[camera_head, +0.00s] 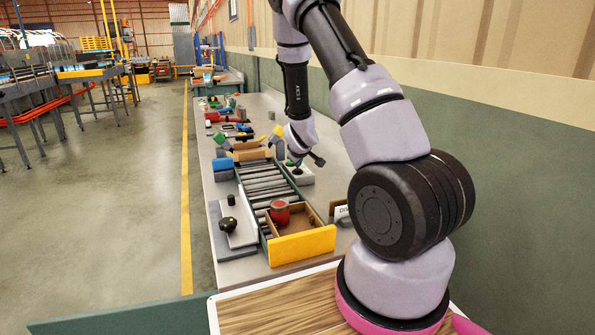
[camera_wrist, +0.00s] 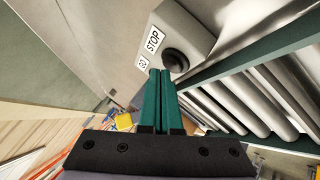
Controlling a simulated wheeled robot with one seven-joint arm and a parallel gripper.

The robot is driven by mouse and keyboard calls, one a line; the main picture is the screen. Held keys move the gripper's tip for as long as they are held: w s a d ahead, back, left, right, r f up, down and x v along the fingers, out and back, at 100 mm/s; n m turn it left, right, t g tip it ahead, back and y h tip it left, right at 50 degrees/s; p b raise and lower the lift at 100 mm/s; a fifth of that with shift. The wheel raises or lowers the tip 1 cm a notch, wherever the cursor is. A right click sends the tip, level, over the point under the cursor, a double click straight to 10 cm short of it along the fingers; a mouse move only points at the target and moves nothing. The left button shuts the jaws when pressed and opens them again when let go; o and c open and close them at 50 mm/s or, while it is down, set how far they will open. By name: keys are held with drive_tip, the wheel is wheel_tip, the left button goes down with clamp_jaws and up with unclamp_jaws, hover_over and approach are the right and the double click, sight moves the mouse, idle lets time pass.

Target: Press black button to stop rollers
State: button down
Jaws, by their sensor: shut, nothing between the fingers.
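The black button (camera_wrist: 175,61) sits on a pale control box (camera_wrist: 187,30) in the wrist view, beside a STOP label (camera_wrist: 153,40) and a second small label. My gripper (camera_wrist: 161,72) has its green fingers shut, with nothing between them. The fingertips are just by the button's lower left edge; I cannot tell if they touch it. Grey rollers (camera_wrist: 235,103) run in a green frame to the right. In the head view, my gripper (camera_head: 294,163) is over the control box (camera_head: 303,176), right of the rollers (camera_head: 262,186). The button is hidden there.
A wooden tray with a yellow front (camera_head: 302,246) stands at the near end of the rollers, with a red cylinder (camera_head: 279,212) by it. A pale board with a black knob (camera_head: 228,225) lies left. Blocks and tools crowd the table's far part. A wall runs along the right.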

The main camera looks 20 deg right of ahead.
sight(298, 171)
drive_tip(key=shift+f, duration=0.45)
idle(0.4)
drive_tip(key=shift+r, duration=0.9)
drive_tip(key=shift+r, duration=2.5)
